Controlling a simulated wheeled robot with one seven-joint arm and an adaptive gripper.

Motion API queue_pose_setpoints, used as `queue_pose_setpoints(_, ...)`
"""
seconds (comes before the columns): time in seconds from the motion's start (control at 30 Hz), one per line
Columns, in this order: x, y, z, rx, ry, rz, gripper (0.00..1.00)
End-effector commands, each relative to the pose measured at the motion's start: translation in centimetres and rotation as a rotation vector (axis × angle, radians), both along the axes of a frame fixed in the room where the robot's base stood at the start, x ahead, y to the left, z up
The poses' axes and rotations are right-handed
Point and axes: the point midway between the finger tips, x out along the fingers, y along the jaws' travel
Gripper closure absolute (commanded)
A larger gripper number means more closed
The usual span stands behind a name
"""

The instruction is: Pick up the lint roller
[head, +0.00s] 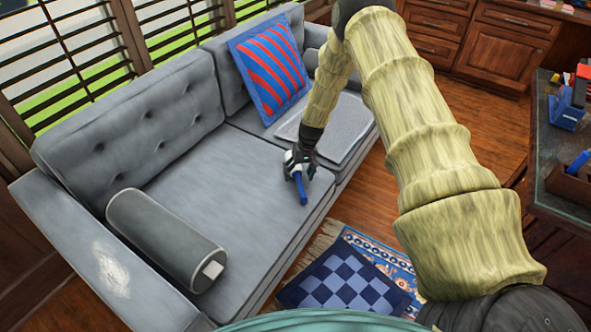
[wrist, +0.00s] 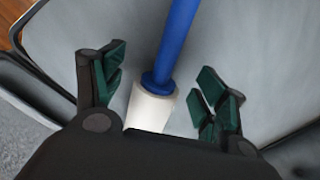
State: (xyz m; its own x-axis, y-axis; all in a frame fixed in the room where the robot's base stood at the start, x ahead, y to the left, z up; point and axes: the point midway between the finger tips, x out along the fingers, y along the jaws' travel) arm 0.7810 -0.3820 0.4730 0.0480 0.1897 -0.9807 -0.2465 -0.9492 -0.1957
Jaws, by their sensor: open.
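The lint roller lies on the seat of the grey sofa (head: 180,185). Its blue handle (head: 301,188) sticks out below my gripper (head: 297,164) in the head view. In the wrist view the blue handle (wrist: 177,42) runs up and away, and the white roll (wrist: 151,108) lies between my fingers. My gripper (wrist: 165,90) is open, with green-padded fingers on either side of the roll and a gap on each side. The near end of the roll is hidden by my gripper's body.
A striped red and blue pillow (head: 269,67) and a folded grey cloth (head: 335,128) lie beyond my gripper. A dark grey bolster (head: 160,236) lies at the near end. A desk (head: 550,145) stands at right. The seat around the roller is mostly clear.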

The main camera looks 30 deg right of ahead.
Motion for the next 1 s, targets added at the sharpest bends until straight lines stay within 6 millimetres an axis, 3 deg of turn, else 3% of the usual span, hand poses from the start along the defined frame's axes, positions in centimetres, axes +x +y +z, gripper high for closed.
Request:
queue_pose_setpoints(0.27,0.0,0.1,-0.3,0.0,0.0,0.001,0.29)
queue_pose_setpoints(0.53,0.0,0.1,-0.3,0.0,0.0,0.0,0.79)
queue_pose_setpoints(0.6,0.0,0.0,-0.3,0.0,0.0,0.0,0.83)
queue_pose_setpoints(0.87,0.1,0.0,-0.1,0.0,-0.001,0.001,0.83)
queue_pose_setpoints(1.0,0.1,0.0,0.9,-0.001,-0.003,0.0,0.83)
